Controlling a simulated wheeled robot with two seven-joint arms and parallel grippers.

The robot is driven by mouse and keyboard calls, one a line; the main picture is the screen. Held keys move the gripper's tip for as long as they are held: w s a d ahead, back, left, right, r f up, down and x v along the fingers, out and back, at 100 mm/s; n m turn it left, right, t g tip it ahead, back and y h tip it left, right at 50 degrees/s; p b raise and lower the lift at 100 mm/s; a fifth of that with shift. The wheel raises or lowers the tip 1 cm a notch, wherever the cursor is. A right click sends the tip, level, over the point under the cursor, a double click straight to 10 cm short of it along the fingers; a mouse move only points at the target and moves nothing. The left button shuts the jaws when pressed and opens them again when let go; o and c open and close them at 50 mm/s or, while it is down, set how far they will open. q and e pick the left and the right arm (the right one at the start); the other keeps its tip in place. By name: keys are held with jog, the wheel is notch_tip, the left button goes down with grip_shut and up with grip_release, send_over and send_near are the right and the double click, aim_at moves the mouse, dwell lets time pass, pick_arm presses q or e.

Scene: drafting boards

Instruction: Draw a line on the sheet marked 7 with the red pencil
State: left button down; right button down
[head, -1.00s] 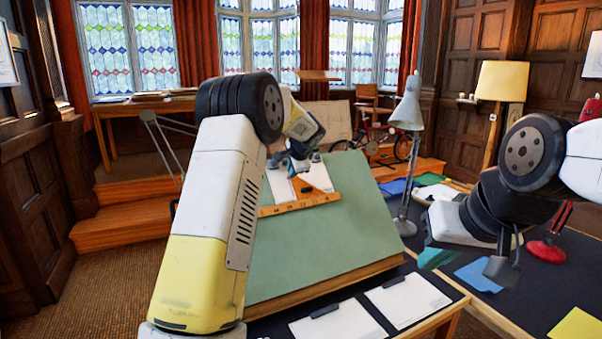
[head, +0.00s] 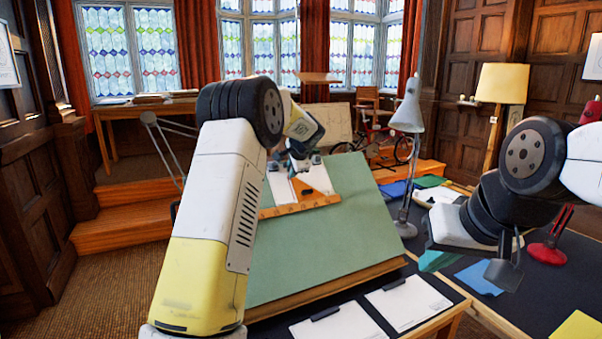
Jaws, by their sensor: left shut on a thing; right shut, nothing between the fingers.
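A white sheet (head: 280,188) lies on the upper part of the green drafting board (head: 330,235). Its number is too small to read. An orange set square (head: 318,180) lies over it, above a wooden straightedge (head: 298,206). My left gripper (head: 300,166) is over the sheet, beside the set square. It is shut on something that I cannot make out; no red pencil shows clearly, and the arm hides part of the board. My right gripper (head: 503,271) is shut and empty above the dark table at the right.
Two clipboards with white paper (head: 338,325) (head: 410,301) lie at the board's front. A grey lamp (head: 406,120) stands right of the board. A red lamp base (head: 547,253), a blue sheet (head: 479,279) and a yellow sheet (head: 577,329) are on the dark table (head: 530,305).

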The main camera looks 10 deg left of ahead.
pick_arm(q)
jog(key=shift+r, duration=0.2)
dwell(0.3)
jog(key=shift+d+v, duration=0.15)
jog(key=shift+v, duration=1.05)
jog(key=shift+d+v, duration=0.15)
jog(key=shift+v, duration=1.05)
jog(key=shift+w, duration=0.1)
notch_tip(320, 180, up, 6)
jog(key=s+d, duration=0.2)
jog(key=s, duration=0.1)
jog(key=shift+r, duration=0.25)
jog(key=shift+a, duration=0.1)
